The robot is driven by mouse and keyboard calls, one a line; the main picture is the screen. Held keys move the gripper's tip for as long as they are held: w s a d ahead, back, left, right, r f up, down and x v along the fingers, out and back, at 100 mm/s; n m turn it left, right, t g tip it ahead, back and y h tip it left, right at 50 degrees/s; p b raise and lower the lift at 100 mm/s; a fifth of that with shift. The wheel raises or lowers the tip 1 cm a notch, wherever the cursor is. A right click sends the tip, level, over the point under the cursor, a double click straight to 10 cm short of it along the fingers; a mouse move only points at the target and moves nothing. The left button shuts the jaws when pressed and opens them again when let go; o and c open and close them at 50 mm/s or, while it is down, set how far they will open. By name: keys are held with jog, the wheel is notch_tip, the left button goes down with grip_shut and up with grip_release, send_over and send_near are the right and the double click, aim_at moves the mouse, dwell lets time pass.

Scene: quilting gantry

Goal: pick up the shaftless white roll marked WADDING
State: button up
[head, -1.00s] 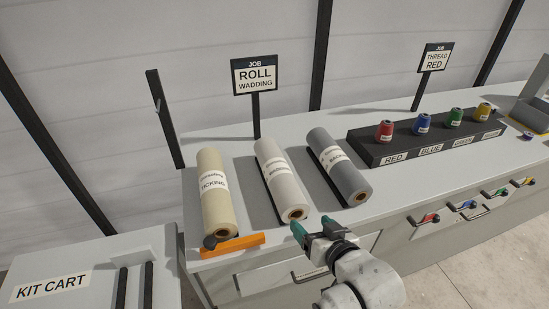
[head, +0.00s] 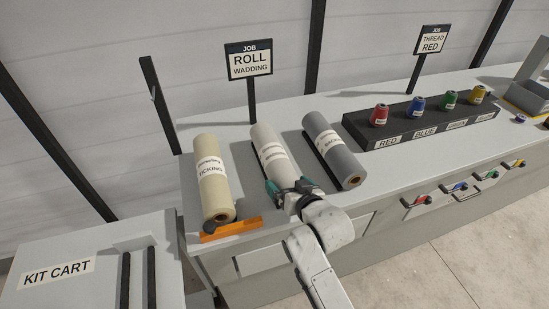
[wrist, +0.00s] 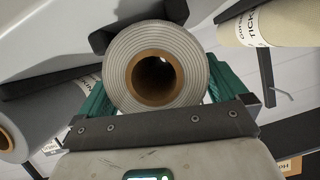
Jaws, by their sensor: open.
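The white roll (head: 267,143) lies in the middle of three rolls on the counter, with a white label band around it; the label text is too small to read. In the wrist view its near end (wrist: 196,68) faces me, showing wound layers and an open brown core with no shaft in it. My gripper (head: 289,187) is at that near end, open, its green fingers on either side of the roll. I cannot tell whether either finger touches it. The gripper hides the roll's near end in the head view.
A cream TICKING roll (head: 211,172) lies left, with an orange piece (head: 232,230) at its near end. A grey roll (head: 335,153) lies close on the right. A ROLL WADDING sign (head: 249,61) stands behind. A thread rack (head: 400,128) and KIT CART (head: 95,290) flank the rolls.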

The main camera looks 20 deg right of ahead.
jog(key=shift+w+f, duration=0.1)
jog(key=shift+w, duration=0.2)
jog(key=c, duration=0.9)
jog(key=shift+c, duration=0.2)
